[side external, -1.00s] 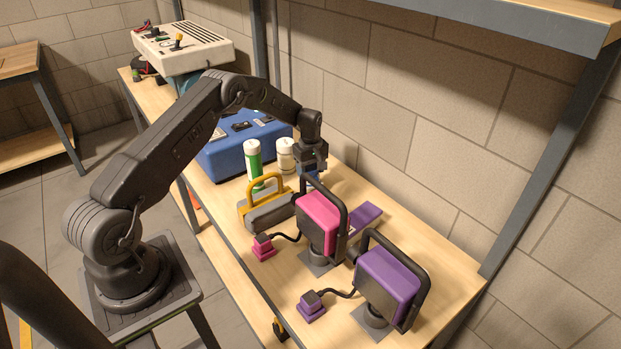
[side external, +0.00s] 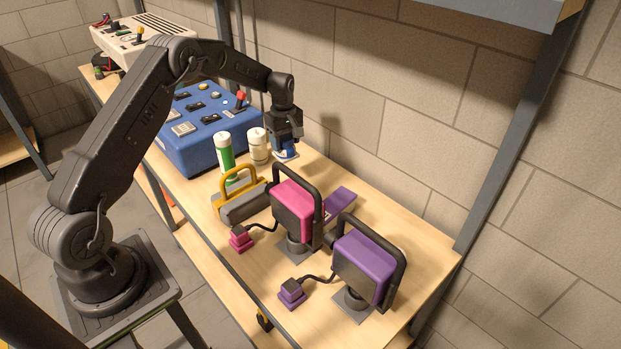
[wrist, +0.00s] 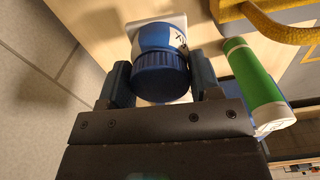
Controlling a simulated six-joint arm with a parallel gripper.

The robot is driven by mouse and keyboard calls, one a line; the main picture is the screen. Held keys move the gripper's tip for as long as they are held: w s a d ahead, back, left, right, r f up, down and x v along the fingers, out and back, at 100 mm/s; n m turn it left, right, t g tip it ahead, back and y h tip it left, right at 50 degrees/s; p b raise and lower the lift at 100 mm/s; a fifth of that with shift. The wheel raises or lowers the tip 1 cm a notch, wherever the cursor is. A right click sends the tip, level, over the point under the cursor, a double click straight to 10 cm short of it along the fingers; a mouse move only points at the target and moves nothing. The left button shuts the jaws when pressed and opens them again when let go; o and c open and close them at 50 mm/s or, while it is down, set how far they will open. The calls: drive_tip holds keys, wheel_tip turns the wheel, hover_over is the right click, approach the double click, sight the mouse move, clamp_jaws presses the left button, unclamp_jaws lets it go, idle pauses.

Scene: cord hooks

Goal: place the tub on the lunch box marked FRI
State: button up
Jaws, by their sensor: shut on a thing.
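The blue tub (wrist: 158,72), with a ribbed blue lid and a white label bearing dark marks, is between my gripper's fingers (wrist: 161,85) in the wrist view. In the side view my gripper (side external: 285,140) is shut on the tub (side external: 286,150), near the wall and right of the white bottle. A pale square patch (wrist: 178,20) lies behind the tub in the wrist view; its gap to the tub is hard to judge. I cannot make out a lunch box or any FRI mark.
A green bottle (side external: 225,152) and a white bottle (side external: 258,145) stand close left. A blue control box (side external: 195,135) is behind them. A yellow-handled grey object (side external: 242,200), a pink lamp (side external: 292,210) and a purple lamp (side external: 362,268) with cords stand nearer the camera.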

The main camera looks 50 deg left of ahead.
drive_tip(key=s+d+r+n, duration=0.1)
drive_tip(key=s+d+r, duration=0.45)
drive_tip(key=d, duration=0.35)
hover_over(334, 203)
wheel_tip(334, 203, down, 7)
drive_tip(key=shift+f, duration=1.85)
drive_tip(key=shift+f, duration=0.1)
drive_tip(key=o, duration=0.9)
drive_tip(key=shift+o, duration=0.2)
wheel_tip(334, 203, up, 12)
